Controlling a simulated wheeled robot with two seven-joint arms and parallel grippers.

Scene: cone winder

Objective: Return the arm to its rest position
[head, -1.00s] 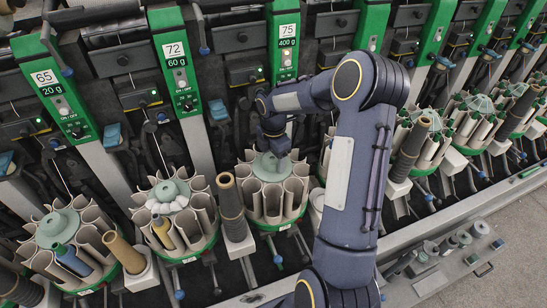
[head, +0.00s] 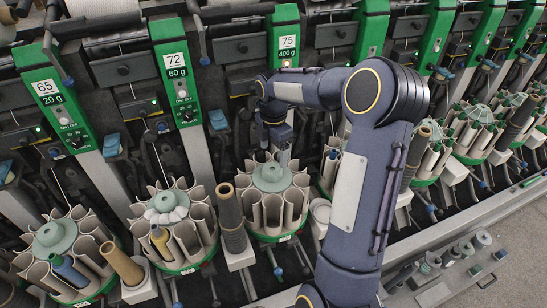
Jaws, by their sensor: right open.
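My right arm (head: 375,170) comes up from the bottom centre and bends left at the elbow over the machine. Its open right gripper (head: 277,153) points down above the back edge of the round magazine (head: 271,180) below unit 75. The fingers are small and dark against the machine, and I see nothing held between them. The magazine has a green-grey hub and a ring of upright beige tubes; its right side is close to my forearm. My left gripper is not in view.
Units 65 (head: 51,98), 72 (head: 177,72) and 75 (head: 287,40) stand in a row behind. More magazines (head: 179,225) stand left and right. A dark cone (head: 231,215) stands left of the unit 75 magazine. A grey tray (head: 447,275) with small parts lies lower right.

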